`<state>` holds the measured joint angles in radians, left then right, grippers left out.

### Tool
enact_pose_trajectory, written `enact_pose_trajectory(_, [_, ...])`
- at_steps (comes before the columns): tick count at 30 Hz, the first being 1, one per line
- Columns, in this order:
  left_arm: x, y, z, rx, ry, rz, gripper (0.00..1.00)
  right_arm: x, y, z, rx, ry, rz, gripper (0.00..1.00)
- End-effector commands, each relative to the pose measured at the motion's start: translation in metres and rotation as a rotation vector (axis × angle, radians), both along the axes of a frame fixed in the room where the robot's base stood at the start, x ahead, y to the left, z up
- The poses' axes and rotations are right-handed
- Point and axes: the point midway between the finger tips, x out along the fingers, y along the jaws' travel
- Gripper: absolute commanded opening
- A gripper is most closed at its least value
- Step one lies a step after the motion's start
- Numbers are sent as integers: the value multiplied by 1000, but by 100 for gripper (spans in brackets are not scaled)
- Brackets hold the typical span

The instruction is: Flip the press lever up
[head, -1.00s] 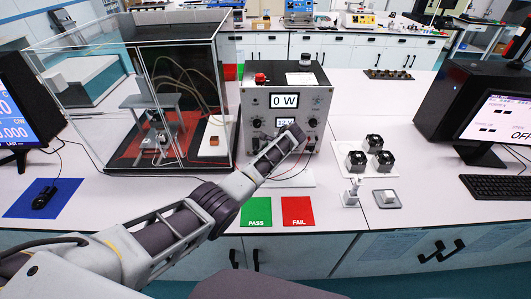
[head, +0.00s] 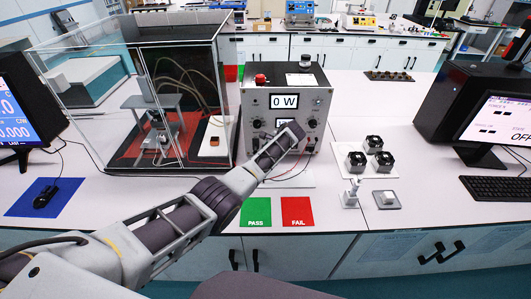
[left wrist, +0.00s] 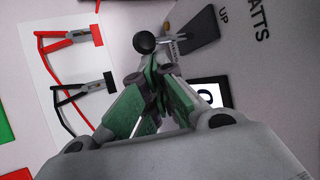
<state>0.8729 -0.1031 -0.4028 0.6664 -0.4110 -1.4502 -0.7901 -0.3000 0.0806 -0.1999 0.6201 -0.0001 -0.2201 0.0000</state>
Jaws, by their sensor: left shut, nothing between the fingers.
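The instrument box (head: 255,100) stands at the center in the head view and its display reads 0 W. In the left wrist view, a small lever with a round black knob (left wrist: 145,42) stands out from a dark plate (left wrist: 197,38) near the label UP. My left gripper (left wrist: 150,78) is shut and empty, with its fingertips just below the knob in that picture. I cannot tell whether they touch it. In the head view my wrist hides the gripper and the lever. The press (head: 160,130) stands inside the clear enclosure at left. My right gripper is out of view.
The clear enclosure (head: 190,90) stands close left of the box. Red and black clips (left wrist: 72,38) lie on a white board beside the lever. Green PASS (head: 257,211) and red FAIL (head: 297,211) pads lie in front. Several fans (head: 356,162) sit to the right.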

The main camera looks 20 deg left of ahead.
Motion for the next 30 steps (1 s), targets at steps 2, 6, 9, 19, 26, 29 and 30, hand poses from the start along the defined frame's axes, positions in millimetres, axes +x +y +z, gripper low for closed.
enact_pose_trajectory(2, [0,3,0,2,5,3,0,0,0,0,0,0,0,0])
enact_pose_trajectory(6, [1,4,1,0,10,3,0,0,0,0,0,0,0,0])
enact_pose_trajectory(9, [1,4,1,-1,15,3,0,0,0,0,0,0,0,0])
enact_pose_trajectory(19, [3,7,2,-8,34,3,0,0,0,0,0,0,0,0])
enact_pose_trajectory(26, [4,8,3,-12,47,3,0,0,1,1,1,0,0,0])
enact_pose_trajectory(29, [4,9,3,-13,54,4,0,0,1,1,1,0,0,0])
enact_pose_trajectory(30, [4,9,3,-13,56,4,0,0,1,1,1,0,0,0])
